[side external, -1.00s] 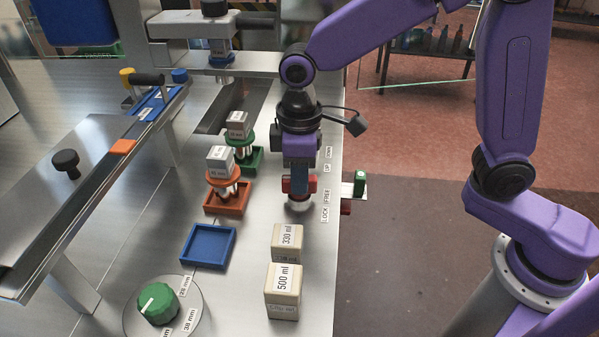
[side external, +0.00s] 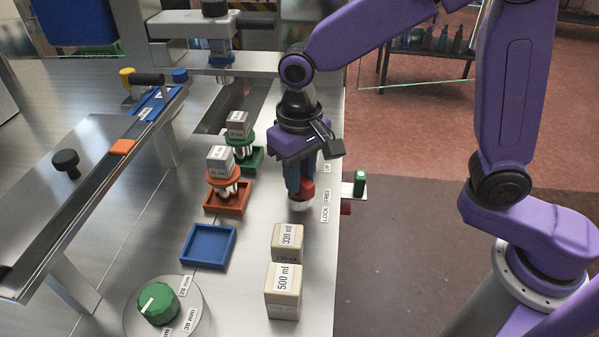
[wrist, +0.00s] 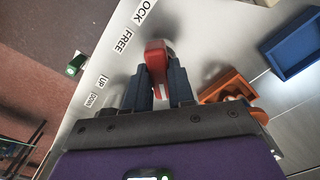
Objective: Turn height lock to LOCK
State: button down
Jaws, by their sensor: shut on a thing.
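The height lock is a red handle (side external: 308,190) on a pale round base (side external: 299,204) near the right edge of the steel table. My gripper (side external: 300,190) points down over it and is shut on the red handle. In the wrist view the red handle (wrist: 157,62) sits between my two dark fingers (wrist: 160,85). The LOCK label (side external: 325,214) and FREE label (side external: 326,196) lie to the right of the base. In the wrist view the handle's rounded end lies near the FREE label (wrist: 124,41), and LOCK is partly cut off at the top.
Two wooden blocks, 330 ml (side external: 287,241) and 500 ml (side external: 283,290), stand in front. A blue tray (side external: 208,246), an orange tray (side external: 227,198) and a green tray (side external: 245,161) stand left. A green knob (side external: 158,303) sits front left. A green button (side external: 360,183) is beyond the right edge.

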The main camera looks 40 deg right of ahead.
aim_at(303, 177)
jog(key=shift+m, duration=0.5)
jog(key=c, duration=1)
grip_release()
jog(key=shift+o, duration=0.2)
jog(key=shift+r, duration=0.1)
notch_tip(303, 177, up, 17)
jog(key=shift+r, duration=0.15)
jog(key=s+d+f+n, duration=1.2)
jog(key=s+d+f, duration=0.4)
jog(key=s+d, duration=0.2)
jog(key=shift+s+d+f+n, duration=0.15)
jog(key=shift+s+d+n, duration=0.25)
jog(key=shift+s, duration=0.8)
